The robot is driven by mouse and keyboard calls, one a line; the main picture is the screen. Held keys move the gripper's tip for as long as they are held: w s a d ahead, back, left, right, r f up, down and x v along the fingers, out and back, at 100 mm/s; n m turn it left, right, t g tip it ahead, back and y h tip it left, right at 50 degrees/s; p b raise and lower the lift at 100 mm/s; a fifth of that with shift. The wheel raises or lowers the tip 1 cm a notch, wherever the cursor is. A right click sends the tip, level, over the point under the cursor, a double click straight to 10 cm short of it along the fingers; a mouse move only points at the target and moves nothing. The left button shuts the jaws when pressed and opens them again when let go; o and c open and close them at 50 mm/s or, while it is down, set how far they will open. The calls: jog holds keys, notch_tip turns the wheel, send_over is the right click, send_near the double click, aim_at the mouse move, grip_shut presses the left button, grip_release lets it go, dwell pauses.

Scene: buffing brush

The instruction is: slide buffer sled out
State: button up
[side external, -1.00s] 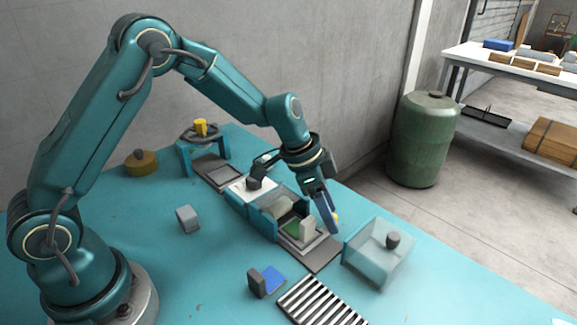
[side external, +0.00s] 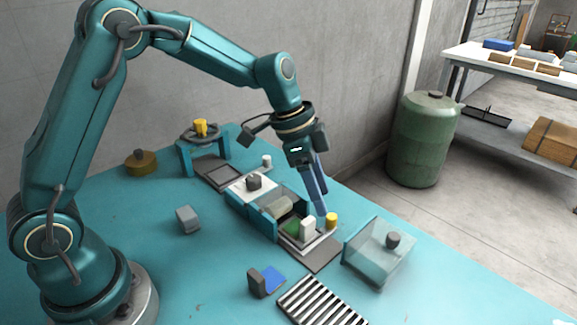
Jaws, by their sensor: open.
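The sled (side external: 322,244) appears to be the pale tray at the front end of the teal buffer housing (side external: 262,222). A white upright block (side external: 307,228) and a green piece (side external: 291,228) are on it, and the tray partly projects from the housing over a dark base plate. A pale roller-like brush (side external: 281,206) shows inside the housing. My gripper (side external: 320,208) is open, pointing down just behind the white block, beside a yellow cylinder (side external: 331,220). I cannot tell whether its fingers touch either one.
A clear box (side external: 362,262) with a dark knob stands right of the sled. A striped rack (side external: 318,304) and a blue pad (side external: 271,277) with a dark block lie in front. A grey block (side external: 187,218) sits left. The table's left front is clear.

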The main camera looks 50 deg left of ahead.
aim_at(332, 216)
jog(key=m+y, duration=0.1)
jog(key=m, duration=0.1)
jog(key=w+m+g+y, duration=0.2)
jog(key=m, duration=0.1)
jog(key=shift+w+d+r+m, duration=0.15)
jog(key=shift+d+r+m, duration=0.15)
jog(key=shift+d, duration=0.05)
jog(key=shift+d+f, duration=0.25)
jog(key=shift+f, duration=0.05)
jog(key=shift+d+f, duration=0.15)
jog(key=shift+f, duration=2.5)
grip_shut()
